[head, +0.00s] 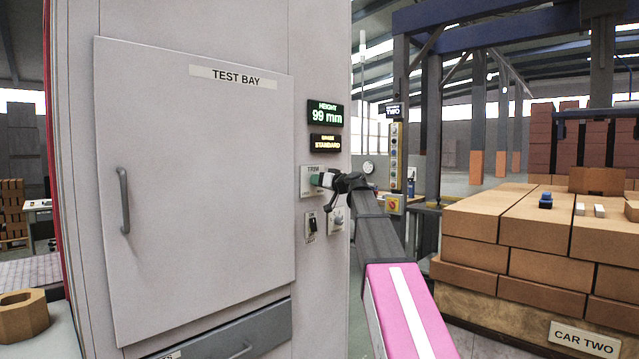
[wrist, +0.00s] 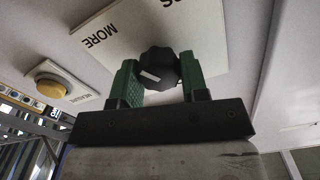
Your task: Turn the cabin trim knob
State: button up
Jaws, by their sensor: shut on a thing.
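The trim knob (wrist: 159,68) is a dark, lobed knob with a small white mark, on a white plate lettered MORE in the wrist view. My gripper (wrist: 160,80) has its green fingers on either side of the knob and is shut on it. In the head view my gripper (head: 322,180) is at the TRIM plate (head: 306,182) on the grey cabinet, and it hides the knob there. A display (head: 326,115) above reads HEIGHT 99 mm. A second display (head: 326,143) below it reads STANDARD.
A yellow button (wrist: 50,79) sits beside the knob plate in the wrist view. A black switch (head: 312,225) and another control (head: 337,219) are below the TRIM plate. The TEST BAY door (head: 190,190) is shut at left. Stacked bricks (head: 540,232) stand on CAR TWO at right.

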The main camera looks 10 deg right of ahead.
jog(key=shift+m, duration=2)
jog(key=o, duration=0.9)
jog(key=shift+o, duration=0.2)
jog(key=shift+s+d, duration=0.1)
jog(key=v, duration=1)
jog(key=shift+s+d, duration=0.2)
jog(key=shift+f, duration=0.1)
